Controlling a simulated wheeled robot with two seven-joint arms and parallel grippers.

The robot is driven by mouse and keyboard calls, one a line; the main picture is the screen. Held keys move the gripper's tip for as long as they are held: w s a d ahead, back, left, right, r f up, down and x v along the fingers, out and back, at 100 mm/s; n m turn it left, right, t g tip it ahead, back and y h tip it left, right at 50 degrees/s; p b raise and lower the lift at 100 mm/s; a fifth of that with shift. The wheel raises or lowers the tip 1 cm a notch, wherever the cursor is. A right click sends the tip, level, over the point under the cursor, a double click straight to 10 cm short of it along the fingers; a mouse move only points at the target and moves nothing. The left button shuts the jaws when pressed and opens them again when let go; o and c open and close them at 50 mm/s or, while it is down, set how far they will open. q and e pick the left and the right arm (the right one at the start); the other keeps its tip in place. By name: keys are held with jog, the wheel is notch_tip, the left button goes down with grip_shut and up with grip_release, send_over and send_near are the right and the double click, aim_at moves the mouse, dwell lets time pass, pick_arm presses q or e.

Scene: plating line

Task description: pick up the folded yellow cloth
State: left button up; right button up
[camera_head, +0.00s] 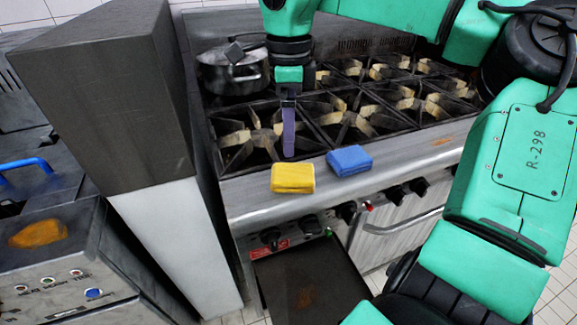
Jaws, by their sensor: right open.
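The folded yellow cloth (293,178) lies on the steel front ledge of the stove, left of a folded blue cloth (349,160). My right gripper (289,150) hangs pointing down just behind and above the yellow cloth, apart from it, over the edge of the burners. It is seen edge-on, so the fingers overlap; it is open with nothing seen between them. My right arm comes in from the right and across the top. My left gripper is not in view.
The stove (252,202) has several burners with raised grates behind the ledge. A lidded pot (232,75) stands at the back left. A tall grey block (105,105) rises left of the stove. Knobs line the front, above an open lower door (310,285).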

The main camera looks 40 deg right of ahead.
send_over(292, 172)
jog(key=f, duration=0.4)
jog(key=shift+s+a+f, duration=0.15)
jog(key=shift+s+a, duration=0.05)
jog(key=shift+a, duration=0.15)
jog(key=f, duration=0.4)
jog(key=d+f, duration=0.1)
jog(key=f, duration=0.1)
jog(key=shift+w+f+p, duration=0.15)
jog(key=shift+f+p, duration=0.15)
jog(key=shift+p, duration=0.05)
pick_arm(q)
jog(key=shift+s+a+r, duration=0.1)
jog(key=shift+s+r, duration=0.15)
pick_arm(e)
jog(key=shift+a, duration=0.1)
jog(key=c, duration=1.3)
jog(key=shift+r, duration=0.1)
